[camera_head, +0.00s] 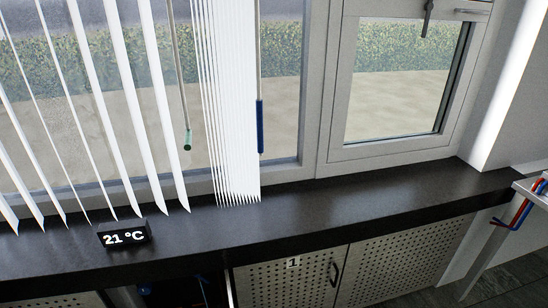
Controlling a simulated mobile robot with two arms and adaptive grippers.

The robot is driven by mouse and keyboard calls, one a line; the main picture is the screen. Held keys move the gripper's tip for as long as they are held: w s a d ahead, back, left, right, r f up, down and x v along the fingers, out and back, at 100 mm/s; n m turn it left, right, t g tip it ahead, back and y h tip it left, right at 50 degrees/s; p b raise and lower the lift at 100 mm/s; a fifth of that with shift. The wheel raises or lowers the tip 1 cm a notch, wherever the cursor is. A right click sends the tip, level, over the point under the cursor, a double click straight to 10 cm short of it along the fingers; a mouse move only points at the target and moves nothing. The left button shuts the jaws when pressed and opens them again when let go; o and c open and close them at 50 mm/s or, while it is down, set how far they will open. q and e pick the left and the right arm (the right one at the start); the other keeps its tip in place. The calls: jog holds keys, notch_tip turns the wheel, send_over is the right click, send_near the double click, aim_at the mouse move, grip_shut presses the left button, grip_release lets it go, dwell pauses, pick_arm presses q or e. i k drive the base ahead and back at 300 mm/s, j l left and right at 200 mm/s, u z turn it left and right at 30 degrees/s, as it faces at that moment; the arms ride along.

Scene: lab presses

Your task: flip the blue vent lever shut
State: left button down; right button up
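I cannot make out a blue vent lever for certain. A long blue grip (260,126) hangs upright on a thin rod at the right edge of the bunched blinds, in front of the window. A dark handle (427,16) sits at the top of the small right window (395,85), and a pale handle (471,11) lies beside it, partly cut off by the frame edge. The small window looks closed. Neither of my grippers is in view.
White vertical blinds (122,100) hang over the dark sill (330,215). A green-tipped wand (187,140) hangs among them. A 21 °C display (124,236) stands on the sill. Perforated cabinet doors (300,280) are below. Red and blue items (524,212) are at a stand, right. The sill's right half is clear.

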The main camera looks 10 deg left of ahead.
aim_at(204, 279)
jog(key=u, duration=1.05)
